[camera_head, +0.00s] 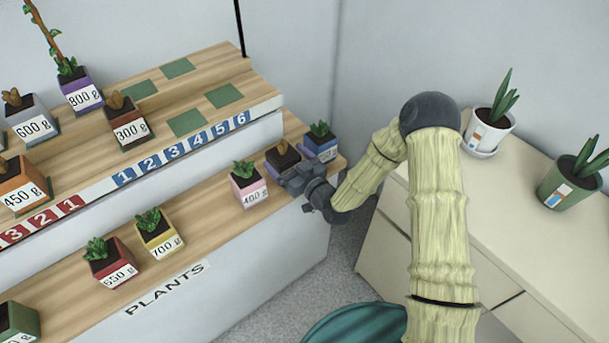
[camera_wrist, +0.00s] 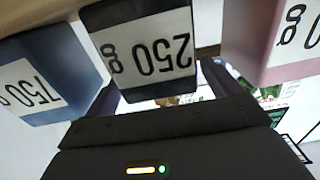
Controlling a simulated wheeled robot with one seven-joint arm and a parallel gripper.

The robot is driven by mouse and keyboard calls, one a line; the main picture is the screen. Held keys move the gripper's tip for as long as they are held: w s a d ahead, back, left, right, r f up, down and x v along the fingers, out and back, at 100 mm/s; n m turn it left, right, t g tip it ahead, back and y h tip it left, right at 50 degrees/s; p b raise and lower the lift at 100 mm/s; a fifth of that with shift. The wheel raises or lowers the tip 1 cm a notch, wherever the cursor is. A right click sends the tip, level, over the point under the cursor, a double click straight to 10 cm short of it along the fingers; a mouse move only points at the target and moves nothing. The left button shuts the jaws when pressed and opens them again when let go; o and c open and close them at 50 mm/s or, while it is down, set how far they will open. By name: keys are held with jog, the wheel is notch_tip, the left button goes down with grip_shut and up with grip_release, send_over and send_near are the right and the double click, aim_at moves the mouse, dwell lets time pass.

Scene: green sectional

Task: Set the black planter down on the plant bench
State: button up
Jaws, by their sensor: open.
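The black planter (camera_head: 283,157), with a brown plant, stands on the lower front shelf of the plant bench (camera_head: 205,208), between a pink and a blue pot. In the wrist view the black planter (camera_wrist: 148,25) fills the top middle, its 250 g label upside down. My gripper (camera_head: 302,182) is at its front; its fingers (camera_wrist: 160,88) are apart, one towards each side of the planter. Contact cannot be told. In the head view my gripper hides the planter's label and part of its front.
The blue 750 g pot (camera_head: 320,143) and the pink 400 g pot (camera_head: 248,183) are close on either side. The upper shelf holds several pots and bare green squares (camera_head: 187,122). A cream cabinet (camera_head: 520,205) with two potted plants stands to the right.

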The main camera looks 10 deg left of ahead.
jog(key=b+v, duration=0.1)
jog(key=v, duration=0.9)
dwell(0.4)
jog(key=d+r+m+g+h, duration=0.1)
jog(key=d+m+g+h, duration=0.25)
jog(key=d+h, duration=0.9)
jog(key=s+d+r+m+g+h, duration=0.1)
jog(key=s+d+r+m+g, duration=0.4)
jog(key=s+d, duration=0.7)
notch_tip(320, 180, up, 2)
jog(key=shift+s+r+m, duration=0.1)
jog(key=shift+s+m, duration=0.15)
jog(key=shift+m, duration=0.5)
